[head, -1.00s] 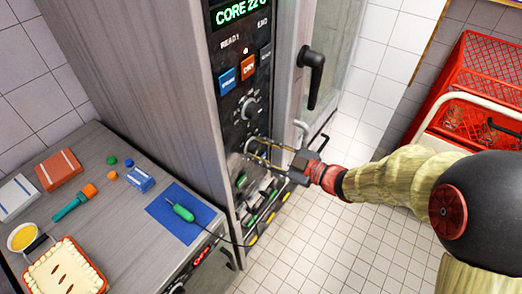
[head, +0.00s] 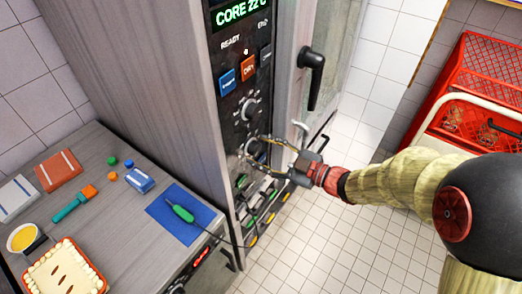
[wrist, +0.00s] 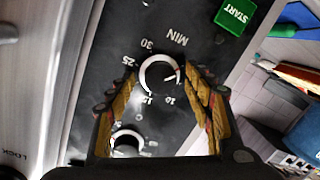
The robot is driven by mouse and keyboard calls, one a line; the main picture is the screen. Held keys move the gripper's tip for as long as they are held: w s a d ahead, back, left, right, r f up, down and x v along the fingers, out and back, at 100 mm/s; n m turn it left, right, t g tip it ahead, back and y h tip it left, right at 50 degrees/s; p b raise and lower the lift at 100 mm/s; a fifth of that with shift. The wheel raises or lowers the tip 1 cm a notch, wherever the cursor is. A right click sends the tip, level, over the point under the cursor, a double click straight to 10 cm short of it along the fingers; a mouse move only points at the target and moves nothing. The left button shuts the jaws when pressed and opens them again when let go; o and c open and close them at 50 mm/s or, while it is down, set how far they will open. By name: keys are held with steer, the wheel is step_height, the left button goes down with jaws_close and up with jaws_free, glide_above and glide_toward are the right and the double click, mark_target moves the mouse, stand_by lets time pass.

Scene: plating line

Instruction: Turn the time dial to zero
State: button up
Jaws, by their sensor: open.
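The time dial (wrist: 158,76) is a round knob with a pale rim on the dark panel, marked MIN. Labels 30, 25, 15 and 10 show around it in the wrist view. A reddish mark sits at its lower right, near the 10. In the head view the dial (head: 250,149) is the lower large knob and partly hidden by the fingers. My gripper (head: 259,146) is open at the dial. In the wrist view the tips of my gripper (wrist: 168,74) lie on either side of the dial; I cannot tell whether they touch it.
Another knob (head: 249,109) sits above the dial, under blue and orange buttons. A smaller knob (wrist: 127,143) shows in the wrist view. A black door handle (head: 313,78) stands out to the right. Red crates (head: 477,92) stand at far right; a steel counter (head: 120,190) is at left.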

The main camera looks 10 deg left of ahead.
steer(key=v, duration=1.1)
steer(key=shift+s, duration=0.15)
steer(key=shift+d+f, duration=0.1)
